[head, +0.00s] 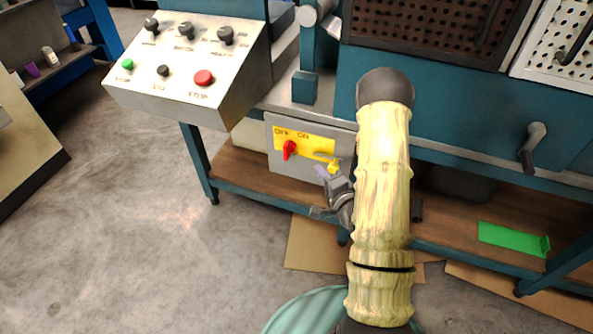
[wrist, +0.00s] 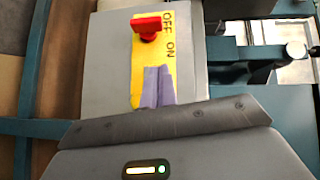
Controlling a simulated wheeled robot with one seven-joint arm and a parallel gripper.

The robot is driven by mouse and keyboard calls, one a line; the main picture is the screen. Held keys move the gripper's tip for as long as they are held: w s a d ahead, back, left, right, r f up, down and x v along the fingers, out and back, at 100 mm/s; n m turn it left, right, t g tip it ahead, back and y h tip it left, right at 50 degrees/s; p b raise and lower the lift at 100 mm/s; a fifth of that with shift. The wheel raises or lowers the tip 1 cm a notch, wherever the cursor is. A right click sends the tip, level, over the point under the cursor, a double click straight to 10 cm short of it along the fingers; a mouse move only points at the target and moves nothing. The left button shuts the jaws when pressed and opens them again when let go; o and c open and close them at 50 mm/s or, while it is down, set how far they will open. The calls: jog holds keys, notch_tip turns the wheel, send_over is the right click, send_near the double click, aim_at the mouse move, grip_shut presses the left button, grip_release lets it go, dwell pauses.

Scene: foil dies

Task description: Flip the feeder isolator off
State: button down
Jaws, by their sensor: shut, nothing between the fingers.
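The feeder isolator is a red handle (head: 289,149) on a yellow plate (head: 318,146) marked OFF and ON, on a grey box under the bench. The handle sits at the OFF end of the plate, beside the OFF label. The wrist view also shows the red handle (wrist: 147,28) next to OFF, with ON farther along the yellow plate (wrist: 148,57). My gripper (head: 322,173) is shut and empty, with purple fingertips. It is in front of the plate's ON end, apart from the handle. The fingertips (wrist: 158,87) hide part of the plate in the wrist view.
A sloping control panel (head: 145,92) with knobs and buttons, including a red STOP button (head: 204,77), juts out above left of the isolator. A crank handle (head: 532,147) sticks out at right. A green piece (head: 513,239) lies on the lower shelf. Open floor is at left.

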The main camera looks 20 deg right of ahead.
jog(key=shift+s+d+f+m+t+b, duration=0.15)
jog(key=shift+f+m+b, duration=0.1)
jog(key=shift+f, duration=0.15)
jog(key=shift+s+d+f+m+t+b, duration=0.1)
jog(key=shift+f+m+t+b, duration=0.1)
jog(key=shift+f+m, duration=0.15)
jog(key=shift+s+d+f+m+t+b, duration=0.1)
jog(key=shift+s+f+m+t+b, duration=0.1)
jog(key=shift+f, duration=0.25)
jog(key=shift+w+a+f+b, duration=0.1)
jog(key=shift+w+b, duration=0.05)
jog(key=shift+b, duration=0.3)
